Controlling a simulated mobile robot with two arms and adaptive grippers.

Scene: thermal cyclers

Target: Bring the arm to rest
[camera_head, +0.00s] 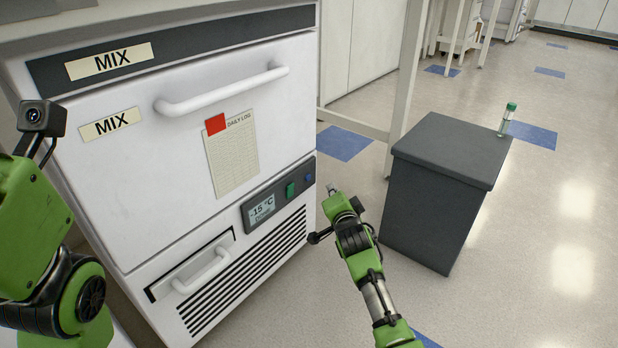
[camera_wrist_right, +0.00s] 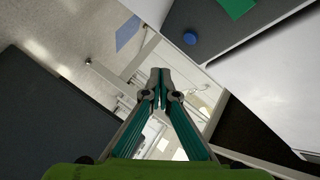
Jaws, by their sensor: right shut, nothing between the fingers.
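My right arm, green and black, comes up from the bottom of the head view. Its gripper (camera_head: 332,189) is in the gap between the white freezer and the dark grey cabinet, apart from both. In the right wrist view the two fingers of the right gripper (camera_wrist_right: 161,80) meet at the tips, shut with nothing between them. My left arm (camera_head: 28,230) shows at the left edge of the head view, green with a small camera on it; its gripper fingers are not visible.
The white freezer (camera_head: 150,210) has handles and a display reading -15 °C. The dark grey cabinet (camera_head: 432,205) bears a green-capped tube (camera_head: 506,121) standing at its far right corner. A white bench leg (camera_head: 407,75) rises behind. The floor at right is clear.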

